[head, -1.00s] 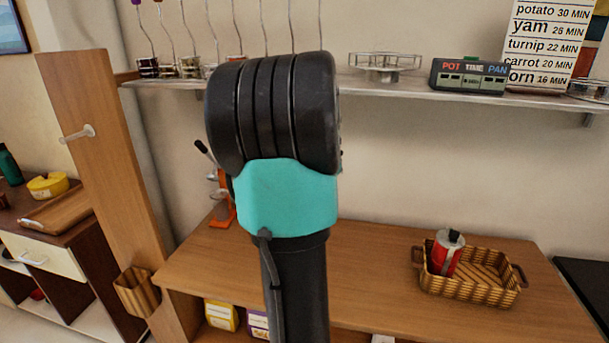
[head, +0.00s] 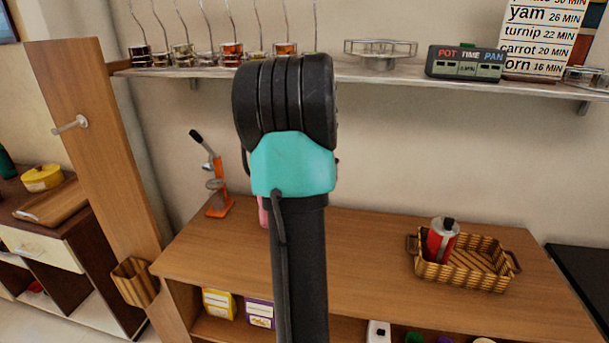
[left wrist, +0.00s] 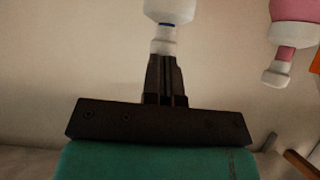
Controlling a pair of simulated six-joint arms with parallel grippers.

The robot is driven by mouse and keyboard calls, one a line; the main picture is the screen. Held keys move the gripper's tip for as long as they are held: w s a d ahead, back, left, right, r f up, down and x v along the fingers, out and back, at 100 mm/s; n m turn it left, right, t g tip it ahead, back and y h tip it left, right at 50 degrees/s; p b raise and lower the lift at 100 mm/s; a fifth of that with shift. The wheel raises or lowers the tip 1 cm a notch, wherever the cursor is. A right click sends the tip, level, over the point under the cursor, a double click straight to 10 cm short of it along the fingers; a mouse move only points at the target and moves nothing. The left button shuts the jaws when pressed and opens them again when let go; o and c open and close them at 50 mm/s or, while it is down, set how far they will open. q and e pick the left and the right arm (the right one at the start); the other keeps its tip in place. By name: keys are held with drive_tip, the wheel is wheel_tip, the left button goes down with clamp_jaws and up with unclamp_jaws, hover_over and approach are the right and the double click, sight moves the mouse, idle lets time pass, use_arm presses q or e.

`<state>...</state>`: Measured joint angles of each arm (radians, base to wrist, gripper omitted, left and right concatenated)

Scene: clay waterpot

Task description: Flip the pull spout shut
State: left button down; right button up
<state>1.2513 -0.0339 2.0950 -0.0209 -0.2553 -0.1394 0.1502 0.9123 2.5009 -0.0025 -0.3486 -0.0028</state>
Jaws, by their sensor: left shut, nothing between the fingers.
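In the left wrist view a white bottle (left wrist: 170,10) with a blue ring and a narrow white spout tip (left wrist: 163,46) hangs into the picture from the top edge. My left gripper (left wrist: 162,60) has its dark fingers together, empty, with their ends at the spout tip. I cannot tell whether they touch it. A pink bottle (left wrist: 297,10) with a white collar and white-tipped spout (left wrist: 277,76) is at the upper right, apart from the fingers. In the head view my black and teal arm hides the gripper and white bottle; a sliver of pink (head: 263,212) shows beside it. My right gripper is not in view.
An orange juicer (head: 219,195) stands at the left of the wooden table (head: 350,245). A wicker basket (head: 464,281) holding a red canister (head: 441,241) is at the right. A wall shelf (head: 350,72) runs above. The table between arm and basket is clear.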

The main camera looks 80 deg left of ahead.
use_arm(q)
drive_tip(key=shift+f, duration=0.75)
drive_tip(key=shift+r, duration=0.5)
drive_tip(key=a+r+v, duration=0.1)
drive_tip(key=r+v, duration=0.1)
drive_tip(key=v, duration=1)
drive_tip(key=shift+w, duration=0.25)
